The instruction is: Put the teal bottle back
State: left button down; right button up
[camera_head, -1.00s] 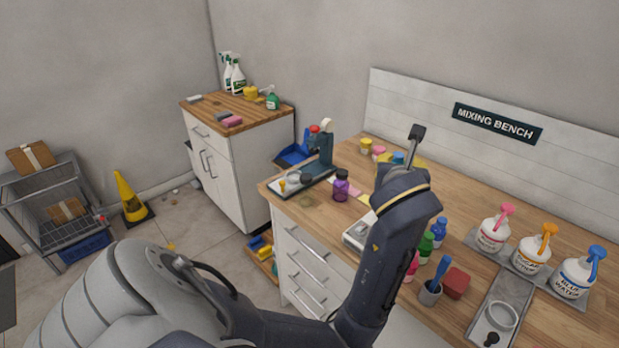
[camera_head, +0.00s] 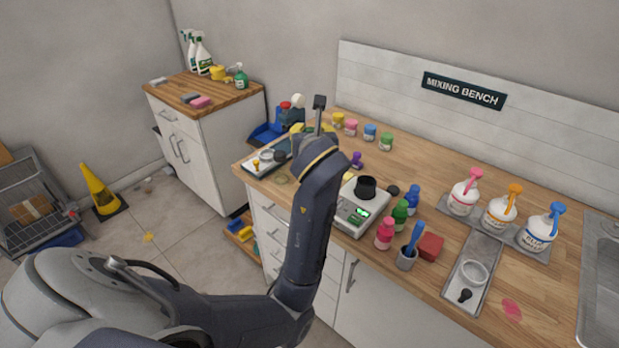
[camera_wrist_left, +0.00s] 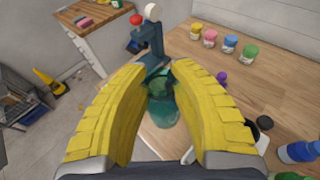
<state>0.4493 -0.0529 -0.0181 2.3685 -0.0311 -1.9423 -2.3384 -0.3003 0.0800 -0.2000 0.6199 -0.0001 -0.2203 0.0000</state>
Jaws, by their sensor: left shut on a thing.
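My left gripper (camera_head: 312,131) is over the left part of the mixing bench, mostly hidden behind my own wrist in the head view. In the left wrist view its yellow fingers (camera_wrist_left: 155,76) are shut on the teal bottle (camera_wrist_left: 163,112). The bottle is see-through teal and sits between the fingers, with wooden bench top around it. Whether its base touches anything I cannot tell. In the head view the bottle is hidden by my arm. My right gripper is not in view.
A dark stand on a tray (camera_head: 262,163) is at the bench's left end. Several jars (camera_head: 352,127) line the back. A scale (camera_head: 350,208) with a black cup (camera_head: 366,186), a green bottle (camera_head: 400,213), a pink bottle (camera_head: 384,233) and pump bottles (camera_head: 501,207) stand to the right.

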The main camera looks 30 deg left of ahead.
pick_arm(q)
notch_tip(320, 180, down, 14)
jog(key=shift+r, duration=0.15)
dwell(0.6)
jog(key=c, duration=1.1)
grip_release()
jog(key=shift+c, duration=0.2)
jog(key=v, duration=1.2)
